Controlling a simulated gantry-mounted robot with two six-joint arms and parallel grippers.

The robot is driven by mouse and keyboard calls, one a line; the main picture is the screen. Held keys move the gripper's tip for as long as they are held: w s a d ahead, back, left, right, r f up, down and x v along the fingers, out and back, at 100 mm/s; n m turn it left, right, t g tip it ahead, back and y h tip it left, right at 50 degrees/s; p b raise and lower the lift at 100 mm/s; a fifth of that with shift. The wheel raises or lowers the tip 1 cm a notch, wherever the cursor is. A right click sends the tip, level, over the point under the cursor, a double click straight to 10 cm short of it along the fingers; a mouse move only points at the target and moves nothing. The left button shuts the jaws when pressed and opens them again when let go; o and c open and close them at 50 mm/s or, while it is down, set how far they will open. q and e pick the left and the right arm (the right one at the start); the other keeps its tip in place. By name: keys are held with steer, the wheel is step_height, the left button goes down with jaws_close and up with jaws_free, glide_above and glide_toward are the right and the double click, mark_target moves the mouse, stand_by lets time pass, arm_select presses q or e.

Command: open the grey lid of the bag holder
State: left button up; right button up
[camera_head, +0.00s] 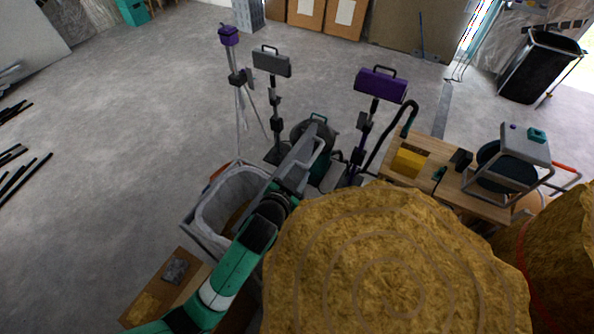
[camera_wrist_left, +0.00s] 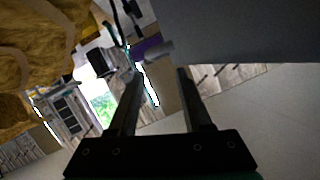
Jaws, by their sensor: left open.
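The bag holder (camera_head: 190,222) stands at the centre left in the head view, with a pale bag (camera_head: 212,203) hanging in its frame. The bag's mouth is uncovered. The grey lid (camera_head: 297,160) stands raised and steeply tilted at the holder's right side. My left gripper (camera_head: 283,190) is close beside the lid; its fingertips are hard to make out there. In the left wrist view its two fingers (camera_wrist_left: 158,82) are apart. A large grey surface (camera_wrist_left: 245,30), seemingly the lid, lies just beyond them, with a short grey rod end (camera_wrist_left: 158,51) near the fingertips. My right gripper is not visible.
Large straw bales (camera_head: 390,265) fill the front right. Two work lamps (camera_head: 272,62) (camera_head: 380,84) and a tripod (camera_head: 238,95) stand behind the holder. A wooden bench (camera_head: 425,160) is at the right.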

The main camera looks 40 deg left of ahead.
arm_select(q)
steer(key=d+p+v, duration=0.1)
steer(key=p+v, duration=0.6)
steer(key=v, duration=0.6)
steer(key=shift+d+f, duration=0.3)
steer(key=shift+f, duration=0.05)
stand_by(0.4)
stand_by(0.4)
